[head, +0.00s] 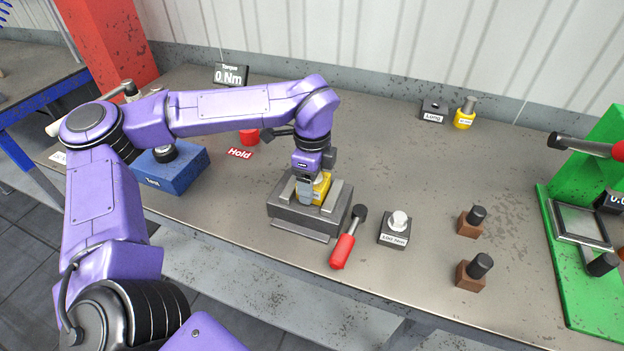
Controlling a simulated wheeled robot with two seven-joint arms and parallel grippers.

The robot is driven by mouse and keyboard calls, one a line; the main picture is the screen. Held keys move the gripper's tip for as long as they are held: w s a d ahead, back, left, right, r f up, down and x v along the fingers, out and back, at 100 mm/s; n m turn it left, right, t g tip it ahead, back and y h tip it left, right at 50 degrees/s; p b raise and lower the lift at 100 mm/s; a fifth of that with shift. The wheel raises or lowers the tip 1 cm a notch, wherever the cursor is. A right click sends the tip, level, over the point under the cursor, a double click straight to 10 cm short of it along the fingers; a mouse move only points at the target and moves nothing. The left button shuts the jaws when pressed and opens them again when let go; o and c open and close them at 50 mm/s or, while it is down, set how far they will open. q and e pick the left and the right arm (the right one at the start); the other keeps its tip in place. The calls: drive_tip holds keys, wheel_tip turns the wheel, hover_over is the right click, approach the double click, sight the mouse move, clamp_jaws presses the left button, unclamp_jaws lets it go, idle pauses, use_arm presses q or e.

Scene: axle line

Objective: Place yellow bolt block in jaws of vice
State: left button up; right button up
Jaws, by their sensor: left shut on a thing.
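The yellow bolt block (321,188) is between the jaws of the grey vice (291,215), partly hidden by my left gripper. My left gripper (306,187) points down over the vice and is shut on the yellow bolt block. Whether the block rests on the vice's bed cannot be told. The vice's red-handled lever (344,248) sticks out at its front right. My right gripper is not in view.
A grey block with a white knob (396,228) stands right of the vice, and brown blocks (470,222) stand farther right. Another yellow block (464,117) and a dark block (434,110) stand at the back. A blue test block (182,170) is left; a green press (565,270) is right.

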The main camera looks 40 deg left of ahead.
use_arm(q)
drive_tip(key=shift+f, duration=0.15)
drive_tip(key=o, duration=1.6)
drive_tip(key=shift+r, duration=0.65)
wheel_tip(320, 180, up, 11)
drive_tip(key=shift+r+b, duration=0.1)
drive_tip(key=shift+b, duration=0.5)
